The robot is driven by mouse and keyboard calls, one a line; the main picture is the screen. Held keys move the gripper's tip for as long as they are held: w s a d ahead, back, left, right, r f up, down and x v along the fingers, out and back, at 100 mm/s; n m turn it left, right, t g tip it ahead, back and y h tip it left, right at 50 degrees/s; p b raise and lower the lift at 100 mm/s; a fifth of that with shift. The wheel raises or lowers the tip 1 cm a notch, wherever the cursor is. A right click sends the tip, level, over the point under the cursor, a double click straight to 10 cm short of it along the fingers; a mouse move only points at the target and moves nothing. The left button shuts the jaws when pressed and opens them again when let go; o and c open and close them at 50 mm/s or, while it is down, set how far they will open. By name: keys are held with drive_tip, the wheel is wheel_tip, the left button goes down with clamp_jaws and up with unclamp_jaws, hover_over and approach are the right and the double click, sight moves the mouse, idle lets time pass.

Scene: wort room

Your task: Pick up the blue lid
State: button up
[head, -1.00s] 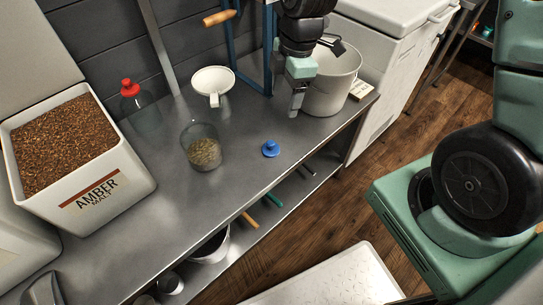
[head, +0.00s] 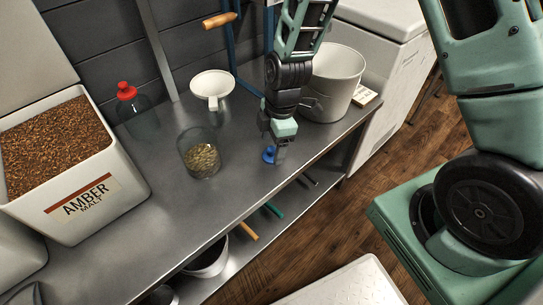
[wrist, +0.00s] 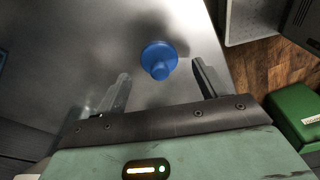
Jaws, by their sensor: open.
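The blue lid (head: 268,155) lies on the steel bench near its front edge, partly hidden behind my gripper in the head view. In the wrist view the blue lid (wrist: 159,58) shows whole, a round disc with a knob in its middle. My gripper (head: 279,150) is just above the bench at the lid. Its two fingers stand apart in the wrist view (wrist: 160,82), with the lid between their lines and a little beyond the tips. Nothing is held.
A glass jar of pellets (head: 201,158) stands left of the lid. A white bucket (head: 335,85) stands behind right. The bench between jar and lid is clear.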

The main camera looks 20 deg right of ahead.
sight(268, 155)
wheel_tip(268, 155, down, 2)
drive_tip(key=shift+a+f, duration=0.1)
drive_tip(key=shift+a, duration=0.05)
drive_tip(key=c, duration=1.1)
drive_tip(key=shift+o, duration=0.2)
